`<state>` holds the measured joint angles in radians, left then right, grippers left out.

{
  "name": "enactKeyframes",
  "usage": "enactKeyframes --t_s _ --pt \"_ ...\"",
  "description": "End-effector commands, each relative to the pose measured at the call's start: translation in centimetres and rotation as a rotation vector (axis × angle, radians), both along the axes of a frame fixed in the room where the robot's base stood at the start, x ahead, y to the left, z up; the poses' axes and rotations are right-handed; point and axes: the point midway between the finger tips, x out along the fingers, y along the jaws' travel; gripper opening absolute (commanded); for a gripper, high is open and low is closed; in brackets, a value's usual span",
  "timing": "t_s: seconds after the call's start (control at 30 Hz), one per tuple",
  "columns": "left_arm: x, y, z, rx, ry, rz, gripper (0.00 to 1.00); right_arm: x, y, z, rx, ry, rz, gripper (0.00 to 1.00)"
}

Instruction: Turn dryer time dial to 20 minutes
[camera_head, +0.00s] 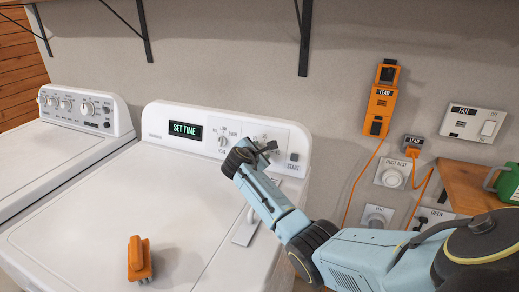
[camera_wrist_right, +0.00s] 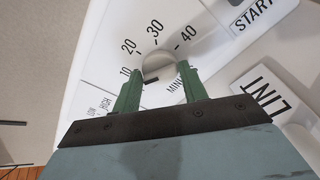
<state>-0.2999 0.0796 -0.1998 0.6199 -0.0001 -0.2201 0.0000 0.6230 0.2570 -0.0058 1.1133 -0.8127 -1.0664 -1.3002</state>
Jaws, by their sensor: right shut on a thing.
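The white dryer (camera_head: 95,215) has a back panel with a display (camera_head: 186,130) reading "SET TIME" in green. In the right wrist view the time dial (camera_wrist_right: 158,68) is a round light knob, ringed by marks 10, 20, 30 and 40 and part of the word "MINUTES". My right gripper (camera_wrist_right: 160,67) has its green fingers on either side of the dial and is shut on it. I cannot tell clearly which mark the dial points at. In the head view my right gripper (camera_head: 262,147) covers most of the dial. My left gripper is not in view.
Another knob (camera_head: 222,140) sits left of the time dial, and a START button (camera_head: 293,157) to its right. A LINT cover (camera_head: 246,230) is on the dryer top, with an orange object (camera_head: 139,258) nearby. A washer (camera_head: 45,160) stands left; wall outlets with orange cords are right.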

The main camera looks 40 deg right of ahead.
Motion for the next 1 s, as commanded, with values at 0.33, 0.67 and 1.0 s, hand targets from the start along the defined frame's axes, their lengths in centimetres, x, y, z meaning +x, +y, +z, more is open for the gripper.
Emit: enactKeyframes --t_s 0.33,0.67,1.0 --pt "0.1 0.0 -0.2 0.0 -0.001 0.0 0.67 -0.1 0.1 -0.4 0.147 -0.277 -0.102 0.2" --pt "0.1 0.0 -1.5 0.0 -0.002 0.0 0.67 -0.1 0.1 -0.6 0.284 -0.542 -0.197 0.2" --pt "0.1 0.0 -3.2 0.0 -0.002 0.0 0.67 -0.1 0.1 -0.6 0.401 -0.766 -0.281 0.2"
